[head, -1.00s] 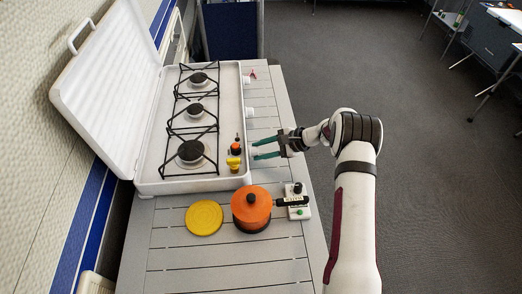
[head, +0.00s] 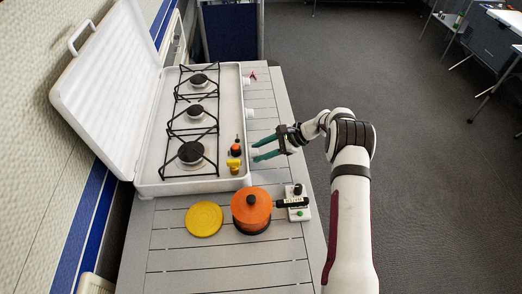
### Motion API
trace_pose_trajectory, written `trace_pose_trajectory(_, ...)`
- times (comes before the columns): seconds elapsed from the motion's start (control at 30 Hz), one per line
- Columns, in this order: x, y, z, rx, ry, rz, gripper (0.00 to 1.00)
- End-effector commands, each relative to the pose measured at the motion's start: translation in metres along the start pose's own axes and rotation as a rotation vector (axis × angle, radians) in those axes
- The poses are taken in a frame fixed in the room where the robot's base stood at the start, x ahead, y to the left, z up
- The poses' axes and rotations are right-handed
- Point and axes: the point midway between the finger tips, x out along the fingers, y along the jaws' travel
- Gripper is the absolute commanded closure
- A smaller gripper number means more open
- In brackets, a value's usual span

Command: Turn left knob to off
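The white camping stove (head: 228,100) lies open on the slatted table, its front side facing right. On that side a white knob (head: 248,113) sticks out near the middle, and another white knob (head: 247,80) sticks out farther back. The knob at the near end, on the stove's left as seen from its front, is not clearly visible; my fingers are over that place. My gripper (head: 255,151) has two green fingers, spread apart and pointing left at the stove's front side near its near end. I cannot tell whether a knob lies between them or touches them.
Small orange and yellow shakers (head: 235,150) stand on the stove's near right corner. An orange pot (head: 251,210), a yellow lid-like disc (head: 204,218) and a small white box (head: 298,210) with dark and green knobs are on the table in front.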

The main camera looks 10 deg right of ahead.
Motion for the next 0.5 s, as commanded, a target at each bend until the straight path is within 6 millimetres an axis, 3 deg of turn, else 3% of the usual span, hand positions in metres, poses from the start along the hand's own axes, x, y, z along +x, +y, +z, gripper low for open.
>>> trace_pose_trajectory(0.33,-0.002,0.0,0.0,-0.001,0.001,-0.001,0.48)
trace_pose_trajectory(0.5,-0.026,-0.001,-0.001,0.0,0.002,-0.004,0.48)
